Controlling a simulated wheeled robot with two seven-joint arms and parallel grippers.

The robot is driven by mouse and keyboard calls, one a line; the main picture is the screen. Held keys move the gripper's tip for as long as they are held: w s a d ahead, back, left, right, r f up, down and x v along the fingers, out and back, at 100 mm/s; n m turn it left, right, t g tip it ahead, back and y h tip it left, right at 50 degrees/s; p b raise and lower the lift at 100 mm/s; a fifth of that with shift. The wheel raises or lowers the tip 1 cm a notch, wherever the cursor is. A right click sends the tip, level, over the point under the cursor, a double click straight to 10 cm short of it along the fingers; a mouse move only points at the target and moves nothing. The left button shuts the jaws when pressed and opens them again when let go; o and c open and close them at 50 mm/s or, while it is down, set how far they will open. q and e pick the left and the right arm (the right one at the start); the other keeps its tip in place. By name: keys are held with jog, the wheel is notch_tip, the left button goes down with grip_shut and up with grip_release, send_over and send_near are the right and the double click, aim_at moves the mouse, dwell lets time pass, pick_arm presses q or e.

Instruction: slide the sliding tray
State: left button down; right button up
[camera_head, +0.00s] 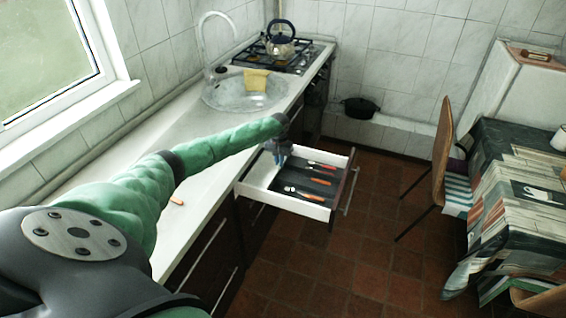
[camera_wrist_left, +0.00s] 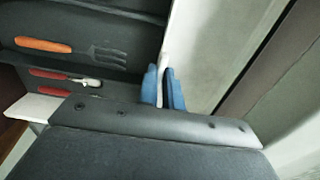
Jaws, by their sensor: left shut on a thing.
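The sliding tray (camera_head: 291,177) is a dark insert with cutlery, sitting inside the open white drawer (camera_head: 301,207) below the counter. It takes up the right and middle part of the drawer, with a bare white strip of drawer floor to its left. My left gripper (camera_head: 281,159) reaches down into the drawer at the tray's left edge. In the left wrist view its blue fingers (camera_wrist_left: 164,88) are shut on a thin pale wall along the edge of the dark tray (camera_wrist_left: 125,22). The fingertips' lower ends are partly hidden. My right gripper is not in view.
Orange- and red-handled utensils (camera_head: 316,182) lie in the tray. The counter (camera_head: 190,160) runs along the left, with a sink (camera_head: 240,95) and a stove (camera_head: 290,55) behind. A chair (camera_head: 440,150) and a covered table (camera_head: 520,200) stand at right. Tiled floor between is clear.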

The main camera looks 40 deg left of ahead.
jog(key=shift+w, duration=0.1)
pick_arm(q)
jog(key=c, duration=1.6)
grip_release()
jog(key=shift+o, duration=0.2)
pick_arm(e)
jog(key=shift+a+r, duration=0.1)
